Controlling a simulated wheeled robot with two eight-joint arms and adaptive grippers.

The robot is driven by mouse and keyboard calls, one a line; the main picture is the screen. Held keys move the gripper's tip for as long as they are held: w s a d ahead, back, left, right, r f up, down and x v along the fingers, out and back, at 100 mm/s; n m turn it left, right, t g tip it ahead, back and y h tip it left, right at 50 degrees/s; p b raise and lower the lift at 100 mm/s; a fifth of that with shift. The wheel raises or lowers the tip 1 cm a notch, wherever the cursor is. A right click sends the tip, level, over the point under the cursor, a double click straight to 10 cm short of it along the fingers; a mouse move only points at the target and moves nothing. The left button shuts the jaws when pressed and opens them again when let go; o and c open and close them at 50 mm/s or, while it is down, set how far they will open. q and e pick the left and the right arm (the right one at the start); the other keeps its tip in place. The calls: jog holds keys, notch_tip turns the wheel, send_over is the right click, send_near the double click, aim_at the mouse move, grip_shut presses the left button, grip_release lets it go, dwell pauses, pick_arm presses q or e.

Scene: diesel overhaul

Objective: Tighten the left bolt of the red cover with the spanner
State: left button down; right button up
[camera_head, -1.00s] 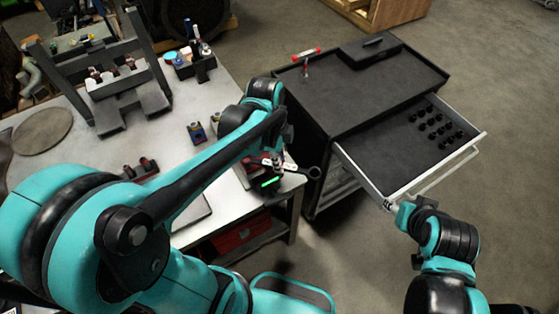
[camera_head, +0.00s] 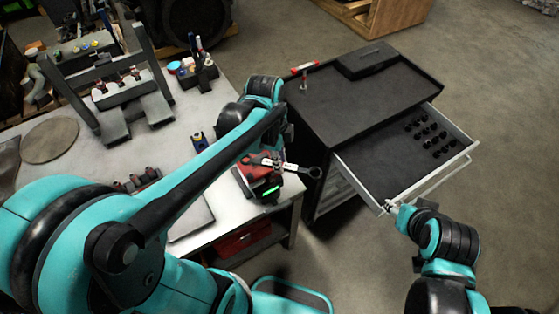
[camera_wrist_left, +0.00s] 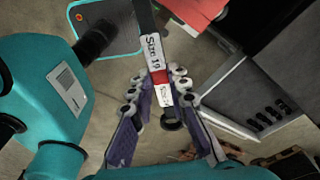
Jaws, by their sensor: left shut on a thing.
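My left gripper (camera_head: 262,157) is shut on the spanner (camera_head: 302,169) above the bench's front right corner. The spanner's ring end points right, past the bench edge. In the left wrist view the spanner (camera_wrist_left: 155,52) runs between the fingers (camera_wrist_left: 163,92), with white "Size 19" labels and a red band. The red cover (camera_head: 249,172) appears to be the red part just below and left of the gripper. Its left bolt cannot be made out. A glowing green mark (camera_head: 264,191) lies below the spanner. My right gripper (camera_head: 392,207) is at the drawer's front left corner; its jaws are too small to read.
A black tool cart (camera_head: 365,85) stands right of the bench (camera_head: 185,108), its top drawer (camera_head: 385,165) open with several black pieces inside. A red-handled tool (camera_head: 304,70) stands on the cart. A black stand (camera_head: 120,95) and a tool holder (camera_head: 198,78) occupy the bench's back.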

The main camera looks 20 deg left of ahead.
pick_arm(q)
jog(key=shift+f, duration=0.1)
jog(key=s+d+p, duration=0.2)
jog(key=s, duration=0.4)
jog(key=shift+s+d, duration=0.2)
jog(key=shift+s, duration=0.1)
jog(key=shift+f, duration=0.1)
